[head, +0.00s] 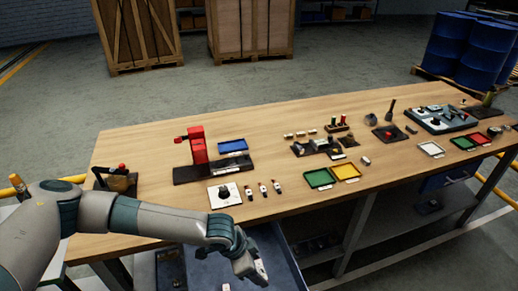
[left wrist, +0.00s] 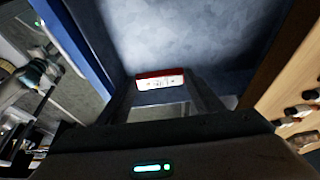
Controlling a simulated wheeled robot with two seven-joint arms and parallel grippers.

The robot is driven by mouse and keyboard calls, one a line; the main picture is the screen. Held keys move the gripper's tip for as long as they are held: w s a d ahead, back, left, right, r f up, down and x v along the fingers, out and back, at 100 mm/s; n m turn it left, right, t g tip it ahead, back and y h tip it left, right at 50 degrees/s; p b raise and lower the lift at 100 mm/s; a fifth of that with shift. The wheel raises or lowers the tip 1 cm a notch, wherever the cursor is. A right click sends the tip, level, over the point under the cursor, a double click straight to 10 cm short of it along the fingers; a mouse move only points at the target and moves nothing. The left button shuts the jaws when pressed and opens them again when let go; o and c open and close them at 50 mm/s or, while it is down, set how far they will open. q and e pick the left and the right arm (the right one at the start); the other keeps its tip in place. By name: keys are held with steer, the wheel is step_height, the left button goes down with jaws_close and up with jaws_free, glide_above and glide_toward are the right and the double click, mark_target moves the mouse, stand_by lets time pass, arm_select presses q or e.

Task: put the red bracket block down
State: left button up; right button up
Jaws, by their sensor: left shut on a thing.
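The red bracket block (left wrist: 160,79), red along its top with a pale marked face, sits between the two fingertips in the left wrist view. My left gripper (left wrist: 162,88) is shut on it. In the head view my left gripper (head: 252,268) points down over an open blue-grey drawer (head: 284,254) at the table's front edge. The block is hard to make out there. The drawer's floor (left wrist: 200,35) shows beyond the block in the left wrist view; I cannot tell whether the block touches it. My right gripper is not in view.
The wooden tabletop (head: 130,150) carries a red stand (head: 197,146), a blue tray (head: 232,145), a white plate with a black knob (head: 225,195), and green (head: 319,179) and yellow (head: 346,172) trays. The drawer's blue wall (left wrist: 78,42) is close to the gripper.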

arm_select(q)
steer(key=w+a+r+n+t+y+b, duration=0.1)
steer(key=a+r+n+y+b, duration=0.1)
steer(key=a+r+n, duration=0.5)
steer(key=w+a+r+n+t+y+b, duration=0.2)
steer(key=a+r+n, duration=0.5)
steer(key=a+r, duration=0.5)
steer(key=shift+a+r+b, duration=0.15)
steer(key=shift+r+b, duration=0.6)
steer(key=shift+r, duration=0.05)
steer(key=shift+w, duration=0.1)
